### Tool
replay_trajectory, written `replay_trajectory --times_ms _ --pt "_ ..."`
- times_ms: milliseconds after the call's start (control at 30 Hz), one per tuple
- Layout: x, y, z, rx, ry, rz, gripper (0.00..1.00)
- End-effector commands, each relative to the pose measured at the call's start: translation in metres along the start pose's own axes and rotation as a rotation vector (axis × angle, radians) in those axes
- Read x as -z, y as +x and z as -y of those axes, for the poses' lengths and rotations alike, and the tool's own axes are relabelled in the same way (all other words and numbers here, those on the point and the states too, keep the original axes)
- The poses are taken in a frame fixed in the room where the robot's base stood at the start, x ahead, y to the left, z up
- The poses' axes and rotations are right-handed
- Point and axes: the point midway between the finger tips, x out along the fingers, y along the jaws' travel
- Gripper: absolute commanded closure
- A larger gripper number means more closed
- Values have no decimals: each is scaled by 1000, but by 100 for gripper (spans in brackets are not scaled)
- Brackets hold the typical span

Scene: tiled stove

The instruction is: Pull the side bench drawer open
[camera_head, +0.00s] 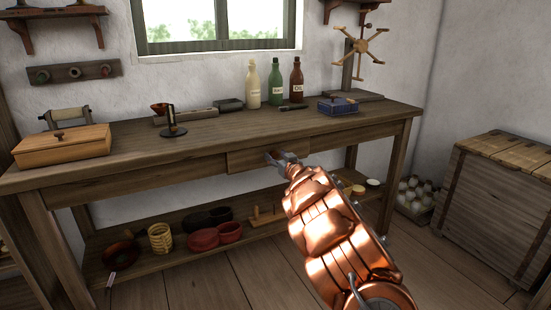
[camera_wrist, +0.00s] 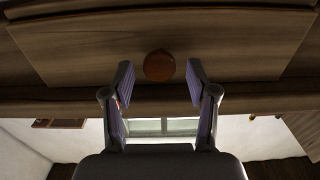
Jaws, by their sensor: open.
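The side bench drawer (camera_head: 243,162) is a plain wooden front under the bench top, and it looks flush with the bench. Its front also fills the upper part of the wrist view (camera_wrist: 90,55). A round reddish-brown knob (camera_wrist: 159,65) sits on it; in the head view my gripper hides the knob. My gripper (camera_head: 272,156) is at the drawer front. In the wrist view its fingers are open, one on each side of the knob, with a visible gap on both sides. I cannot tell how deep the knob sits between them.
The wooden bench (camera_head: 215,130) carries a wooden box (camera_head: 62,147), a blue box (camera_head: 338,106) and bottles (camera_head: 276,83). Its lower shelf (camera_head: 145,262) holds bowls and rings. A large chest (camera_head: 495,205) stands at the right. The floor in front is clear.

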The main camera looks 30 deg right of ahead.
Motion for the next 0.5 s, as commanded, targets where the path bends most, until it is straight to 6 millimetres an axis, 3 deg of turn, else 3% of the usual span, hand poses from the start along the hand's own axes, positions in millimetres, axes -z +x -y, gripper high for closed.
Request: replay_trajectory --times_ms 500 --pt "0 11 -1 -3 0 1 42"
